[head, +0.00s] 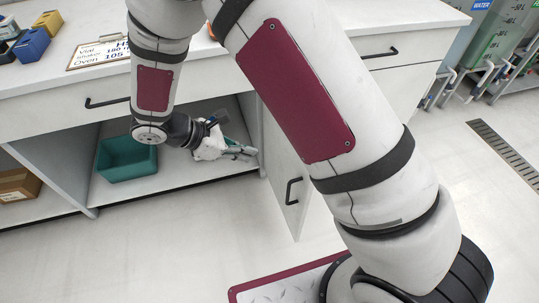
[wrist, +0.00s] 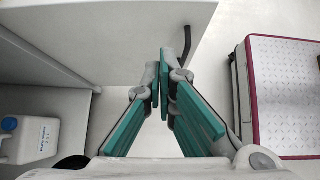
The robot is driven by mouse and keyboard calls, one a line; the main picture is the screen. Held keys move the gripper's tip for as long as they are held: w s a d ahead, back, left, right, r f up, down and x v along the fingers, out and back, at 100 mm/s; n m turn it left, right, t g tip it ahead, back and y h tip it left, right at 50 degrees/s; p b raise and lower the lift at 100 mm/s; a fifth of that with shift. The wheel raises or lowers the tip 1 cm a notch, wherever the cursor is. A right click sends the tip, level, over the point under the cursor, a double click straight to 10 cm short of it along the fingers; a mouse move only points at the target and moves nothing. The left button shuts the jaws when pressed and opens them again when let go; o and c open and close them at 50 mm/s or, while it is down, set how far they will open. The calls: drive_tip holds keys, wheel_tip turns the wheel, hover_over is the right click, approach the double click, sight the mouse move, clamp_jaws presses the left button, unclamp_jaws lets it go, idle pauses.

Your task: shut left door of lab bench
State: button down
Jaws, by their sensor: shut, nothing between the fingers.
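A white cabinet door (head: 284,165) of the lab bench (head: 40,115) stands swung open at the right of the middle compartment, with a black handle (head: 292,190) near its outer edge. In the wrist view the door (wrist: 110,38) fills the top, with its handle (wrist: 186,47) at the right edge. My gripper (head: 253,152) is at the compartment's opening, on the left side of the door. Its teal fingers (wrist: 162,72) are shut and empty, tips close to the door's inner face; I cannot tell whether they touch. My arm hides part of the bench front to the right.
A green bin (head: 127,160) stands in the middle compartment, and a cardboard box (head: 18,184) in the left one. A white container with a blue cap (wrist: 32,140) is at the wrist view's lower left. Floor (head: 190,250) is clear in front.

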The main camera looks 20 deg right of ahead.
drive_tip(key=d+r+b+x, duration=0.2)
drive_tip(key=b+x, duration=0.1)
drive_tip(key=x, duration=0.9)
drive_tip(key=shift+d+b, duration=0.15)
drive_tip(key=shift+b, duration=0.25)
